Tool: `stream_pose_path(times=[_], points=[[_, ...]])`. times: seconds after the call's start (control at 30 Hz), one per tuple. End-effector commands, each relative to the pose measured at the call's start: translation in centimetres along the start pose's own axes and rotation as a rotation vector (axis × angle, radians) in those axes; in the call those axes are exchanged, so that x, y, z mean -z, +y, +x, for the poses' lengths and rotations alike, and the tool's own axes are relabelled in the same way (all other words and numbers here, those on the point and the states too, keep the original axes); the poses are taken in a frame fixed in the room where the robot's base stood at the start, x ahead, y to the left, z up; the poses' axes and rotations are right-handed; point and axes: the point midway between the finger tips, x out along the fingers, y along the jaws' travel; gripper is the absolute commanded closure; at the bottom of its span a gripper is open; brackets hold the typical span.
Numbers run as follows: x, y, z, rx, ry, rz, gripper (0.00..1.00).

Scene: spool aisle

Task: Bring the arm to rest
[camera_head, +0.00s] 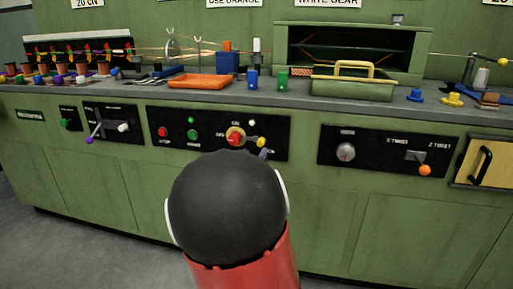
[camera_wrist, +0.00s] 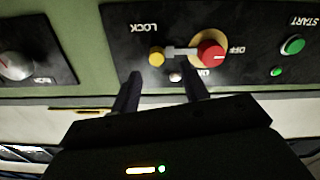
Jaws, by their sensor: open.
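In the wrist view my gripper (camera_wrist: 160,73) is open and empty, its two dark fingers apart. They point at a green machine's black panel, which appears upside down. A red rotary knob (camera_wrist: 209,53) with a yellow-tipped lever (camera_wrist: 157,57) sits just beyond the fingertips; I cannot tell whether they touch it. In the head view my arm rises from the bottom centre, and its dark rounded joint hides most of the gripper. The red knob (camera_head: 234,138) and yellow lever tip (camera_head: 261,142) show just above that joint.
A purple-tipped lever (camera_head: 90,140) and an orange-tipped lever (camera_head: 424,170) stick out from the front panels. Grey floor (camera_head: 60,255) is clear at lower left.

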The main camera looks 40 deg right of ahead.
Motion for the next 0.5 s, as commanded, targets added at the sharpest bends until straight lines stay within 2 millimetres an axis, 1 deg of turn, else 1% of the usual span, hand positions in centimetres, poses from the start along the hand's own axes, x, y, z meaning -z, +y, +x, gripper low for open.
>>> stream_pose_path(times=[0.03, 0.1, 0.2, 0.5], points=[[0.2, 0.0, -0.7, 0.002, 0.000, 0.003, 0.55], [0.1, 0.0, -1.3, 0.002, -0.001, 0.000, 0.55], [0.1, 0.0, -1.8, 0.001, 0.001, 0.001, 0.55], [0.0, 0.0, -1.8, 0.000, 0.001, -0.001, 0.55]])
